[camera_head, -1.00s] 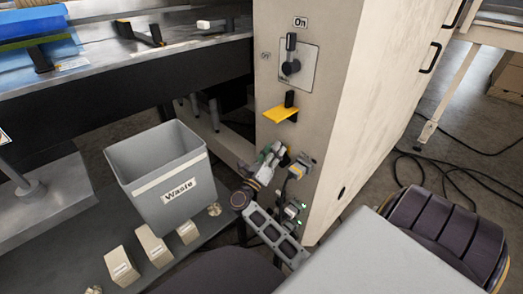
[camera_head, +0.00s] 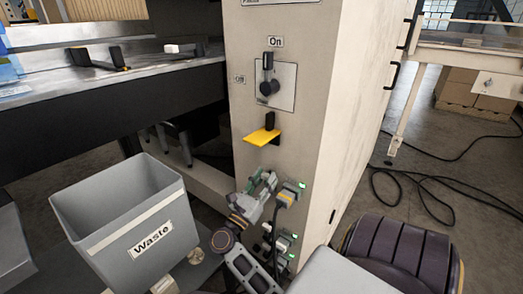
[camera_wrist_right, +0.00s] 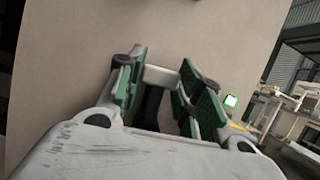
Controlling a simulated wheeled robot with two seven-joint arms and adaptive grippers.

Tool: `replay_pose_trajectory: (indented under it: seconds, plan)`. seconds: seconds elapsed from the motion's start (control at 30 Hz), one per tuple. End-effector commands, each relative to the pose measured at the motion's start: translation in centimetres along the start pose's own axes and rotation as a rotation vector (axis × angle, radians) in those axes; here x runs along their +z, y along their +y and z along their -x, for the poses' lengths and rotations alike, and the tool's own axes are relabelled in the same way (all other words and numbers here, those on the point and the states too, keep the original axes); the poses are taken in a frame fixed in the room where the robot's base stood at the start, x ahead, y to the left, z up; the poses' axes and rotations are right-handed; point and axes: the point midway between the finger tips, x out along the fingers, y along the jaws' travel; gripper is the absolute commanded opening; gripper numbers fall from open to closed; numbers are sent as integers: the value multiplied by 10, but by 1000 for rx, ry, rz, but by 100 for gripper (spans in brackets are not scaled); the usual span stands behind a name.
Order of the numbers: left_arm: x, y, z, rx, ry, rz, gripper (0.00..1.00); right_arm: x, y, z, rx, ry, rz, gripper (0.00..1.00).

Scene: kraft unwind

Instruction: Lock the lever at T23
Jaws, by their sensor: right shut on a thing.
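My right gripper (camera_head: 264,180) is low at the front of the beige cabinet (camera_head: 300,120), beside a grey connector (camera_head: 292,192) with a green light. In the right wrist view, the green-padded fingers (camera_wrist_right: 160,88) are around a pale piece with a black stem (camera_wrist_right: 160,75), and the gripper is shut on it. The pads hide part of this piece. I cannot read a T23 mark in either view. My left gripper is not in view.
More connectors (camera_head: 283,242) with green lights sit lower. A grey Waste bin (camera_head: 128,215) stands left. Black cables (camera_head: 420,180) lie on the floor at right.

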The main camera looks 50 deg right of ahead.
Motion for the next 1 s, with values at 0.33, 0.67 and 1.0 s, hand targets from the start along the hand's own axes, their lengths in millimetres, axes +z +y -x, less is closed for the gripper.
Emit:
replay_pose_trajectory:
  seconds: [0.33,0.67,1.0]
  plan:
    - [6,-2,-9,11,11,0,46,-3,-5,2,-35,4,-80,0]
    - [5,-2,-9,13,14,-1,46,-3,-6,2,-40,5,-92,0]
    - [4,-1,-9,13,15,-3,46,-2,-6,1,-39,4,-92,57]
